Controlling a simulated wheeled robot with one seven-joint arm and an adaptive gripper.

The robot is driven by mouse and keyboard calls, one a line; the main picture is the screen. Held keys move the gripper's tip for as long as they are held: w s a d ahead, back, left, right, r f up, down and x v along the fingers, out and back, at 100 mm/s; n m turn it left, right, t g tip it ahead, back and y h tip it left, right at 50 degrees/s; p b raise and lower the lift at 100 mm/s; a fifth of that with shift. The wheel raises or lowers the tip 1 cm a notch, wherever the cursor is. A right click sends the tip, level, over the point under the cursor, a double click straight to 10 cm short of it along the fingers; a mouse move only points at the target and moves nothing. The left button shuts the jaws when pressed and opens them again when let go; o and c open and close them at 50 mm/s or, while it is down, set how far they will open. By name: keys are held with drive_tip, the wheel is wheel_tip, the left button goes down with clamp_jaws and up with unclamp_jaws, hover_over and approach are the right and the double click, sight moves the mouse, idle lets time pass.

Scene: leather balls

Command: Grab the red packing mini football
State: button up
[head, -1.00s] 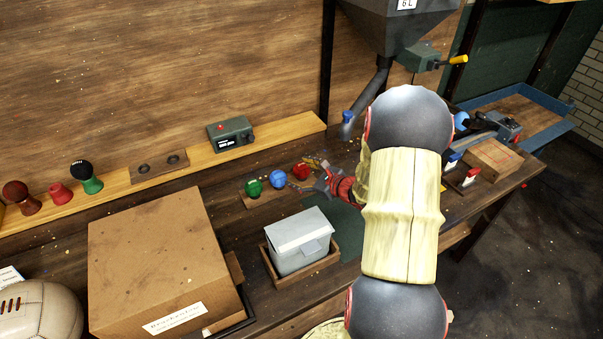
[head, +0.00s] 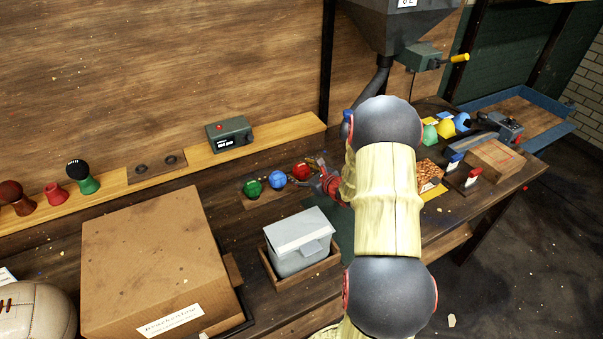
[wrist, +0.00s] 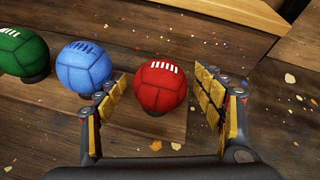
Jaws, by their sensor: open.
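The red mini football (head: 301,172) is the rightmost of three small balls in a row on a wooden strip (head: 262,199) on the bench. In the wrist view the red ball (wrist: 161,86), with white lacing on top, lies between and just ahead of my open fingers. My gripper (wrist: 165,100) has yellow-padded fingers, one on each side of the ball; I see no clear contact. In the head view my gripper (head: 322,178) is beside the red ball's right side. The blue ball (wrist: 84,67) sits just outside my left finger, close to it. The green ball (wrist: 22,52) is farther left.
A grey lidded box (head: 299,241) in a wooden tray stands in front of the balls. A large cardboard box (head: 158,258) is at left. A green device (head: 230,134) sits on the back ledge. The bench right of my gripper in the wrist view holds only small scraps.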

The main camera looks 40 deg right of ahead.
drive_tip(key=shift+r, duration=0.1)
drive_tip(key=c, duration=1.3)
